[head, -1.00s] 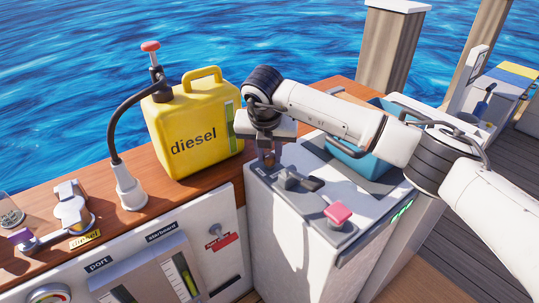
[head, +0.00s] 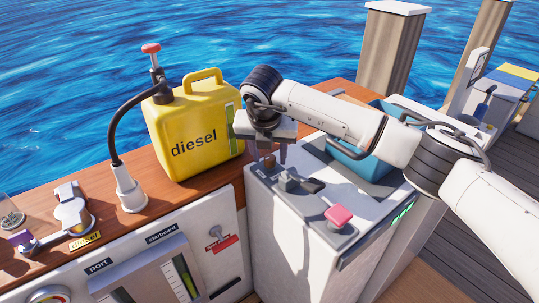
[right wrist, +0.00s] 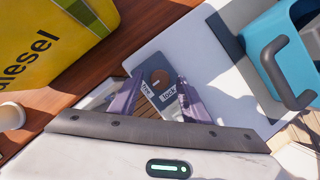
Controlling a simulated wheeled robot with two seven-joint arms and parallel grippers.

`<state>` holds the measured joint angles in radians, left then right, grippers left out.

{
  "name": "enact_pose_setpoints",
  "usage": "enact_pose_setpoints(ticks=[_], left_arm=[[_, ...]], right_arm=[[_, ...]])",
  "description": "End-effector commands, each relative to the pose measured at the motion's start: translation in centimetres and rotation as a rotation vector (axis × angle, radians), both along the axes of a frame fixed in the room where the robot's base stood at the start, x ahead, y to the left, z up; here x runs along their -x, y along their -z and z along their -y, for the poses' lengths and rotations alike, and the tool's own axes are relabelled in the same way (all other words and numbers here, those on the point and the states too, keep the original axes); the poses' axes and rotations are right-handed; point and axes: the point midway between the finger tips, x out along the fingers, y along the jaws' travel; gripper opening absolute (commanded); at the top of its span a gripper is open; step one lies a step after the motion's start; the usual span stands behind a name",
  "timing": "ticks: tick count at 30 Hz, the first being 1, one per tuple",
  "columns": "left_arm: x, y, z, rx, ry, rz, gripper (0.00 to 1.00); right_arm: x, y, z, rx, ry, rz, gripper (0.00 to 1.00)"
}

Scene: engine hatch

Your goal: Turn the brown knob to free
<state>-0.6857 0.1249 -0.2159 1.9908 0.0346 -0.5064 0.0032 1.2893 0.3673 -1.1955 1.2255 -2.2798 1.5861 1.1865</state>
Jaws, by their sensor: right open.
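The brown knob (head: 269,161) is small and round and sits on a dark panel at the back left corner of the grey-white console. In the right wrist view the brown knob (right wrist: 159,77) has a "free" label on its left side and a "lock" label on its right side below it. My right gripper (head: 268,156) points down over the knob, open, with one finger on each side. In the right wrist view my right gripper's purple-grey fingers (right wrist: 158,82) stand apart with the knob between them; I cannot tell whether they touch it. My left gripper is not in view.
A yellow diesel can (head: 195,130) stands close on the left. A blue bin (head: 360,165) is behind my right arm, and a hose nozzle (head: 130,190) stands further left.

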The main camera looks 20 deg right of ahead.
Motion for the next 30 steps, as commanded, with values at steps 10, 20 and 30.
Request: enact_pose_setpoints(ticks=[10,20,30], left_arm=[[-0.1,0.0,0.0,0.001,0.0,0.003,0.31],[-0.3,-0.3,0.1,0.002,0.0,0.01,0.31],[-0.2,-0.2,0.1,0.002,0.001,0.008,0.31]], right_arm=[[2.1,-6.0,-1.1,-0.002,-0.002,0.006,0.43],[3.4,-9.1,-1.6,-0.001,0.001,0.001,0.43],[3.5,-8.9,-1.9,-0.008,-0.008,-0.004,0.43]])
